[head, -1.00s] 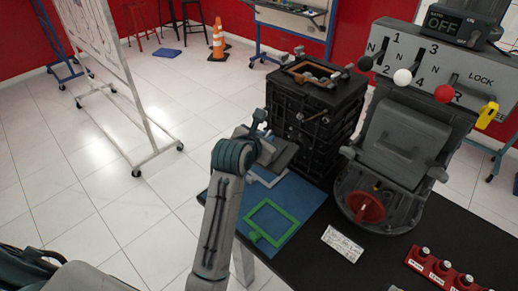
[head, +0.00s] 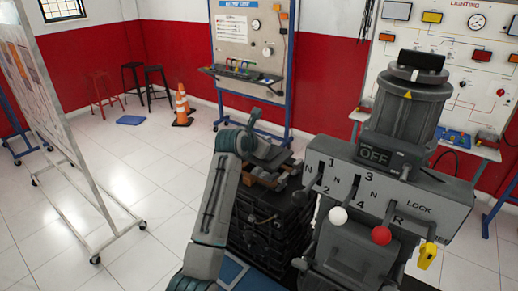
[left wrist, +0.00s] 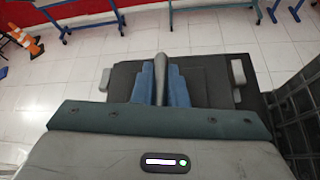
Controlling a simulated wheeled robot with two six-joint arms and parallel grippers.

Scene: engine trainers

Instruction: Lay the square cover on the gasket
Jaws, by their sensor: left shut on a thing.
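My left gripper (head: 264,140) is shut on the square cover (head: 272,154), a dark grey plate. In the left wrist view the blue fingers (left wrist: 162,84) pinch the upright grey handle of the cover (left wrist: 208,82), which spreads out flat beyond them. The brown gasket (head: 266,180) lies on top of the black engine block (head: 262,228). In the head view the cover appears above the gasket and apart from it; the arm and gripper hide part of the gasket. My right gripper is not in view.
The grey gear-selector housing (head: 375,195) with white and red knobs stands close to the block's right. A blue mat (head: 232,270) shows at the bottom, partly hidden. A whiteboard (head: 52,130) stands at the left, with open floor between.

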